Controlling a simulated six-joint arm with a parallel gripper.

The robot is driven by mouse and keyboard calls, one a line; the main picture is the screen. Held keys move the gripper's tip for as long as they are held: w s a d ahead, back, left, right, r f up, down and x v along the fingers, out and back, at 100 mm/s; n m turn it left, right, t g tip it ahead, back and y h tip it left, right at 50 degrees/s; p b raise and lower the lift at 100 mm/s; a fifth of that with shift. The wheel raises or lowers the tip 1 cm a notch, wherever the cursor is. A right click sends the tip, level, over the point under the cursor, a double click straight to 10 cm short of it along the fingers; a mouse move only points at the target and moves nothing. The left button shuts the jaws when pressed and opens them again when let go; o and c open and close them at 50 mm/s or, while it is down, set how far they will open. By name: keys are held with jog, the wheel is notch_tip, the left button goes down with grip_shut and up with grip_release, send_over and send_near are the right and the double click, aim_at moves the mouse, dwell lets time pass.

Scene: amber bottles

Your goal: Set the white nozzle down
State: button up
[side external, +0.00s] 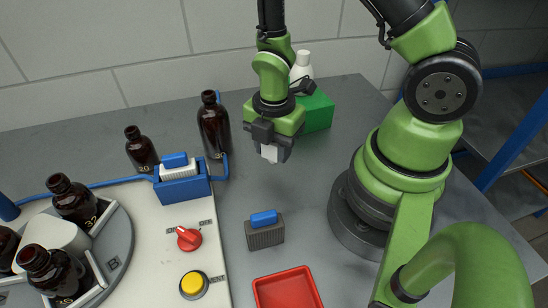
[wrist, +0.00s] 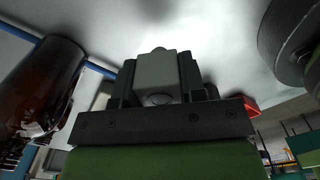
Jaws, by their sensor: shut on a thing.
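My gripper (side external: 271,158) points down over the grey table, right of the tall amber bottle (side external: 214,127) and in front of the green box. It is shut on the white nozzle (side external: 268,153), a small pale block between the fingers. In the wrist view the nozzle (wrist: 158,75) is pale grey-white with a small knob at its far end, gripped by the dark fingers (wrist: 158,85) on both sides. Its lower end appears clear of the table, though the exact gap cannot be told.
A dark block with a blue top (side external: 265,232) and a red tray (side external: 288,291) are in front. Left are a blue holder (side external: 183,190), a red knob (side external: 188,238), a yellow button (side external: 193,285) and a carousel of amber bottles. The green box (side external: 318,110) is behind. Bare table (side external: 310,185) lies between.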

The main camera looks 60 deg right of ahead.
aim_at(274, 160)
jog(key=shift+f, duration=1.65)
jog(key=shift+f, duration=0.15)
jog(key=o, duration=0.9)
notch_tip(274, 160, up, 12)
jog(key=shift+r, duration=0.25)
jog(key=s+a+r+m+t+y, duration=0.1)
jog(key=s+r+m+t, duration=0.2)
jog(key=r+m, duration=0.5)
jog(key=s+a+r+m+t+y, duration=0.1)
jog(key=s+r+m+t, duration=0.3)
jog(key=r+m, duration=0.5)
jog(key=m, duration=0.5)
jog(key=shift+a, duration=0.4)
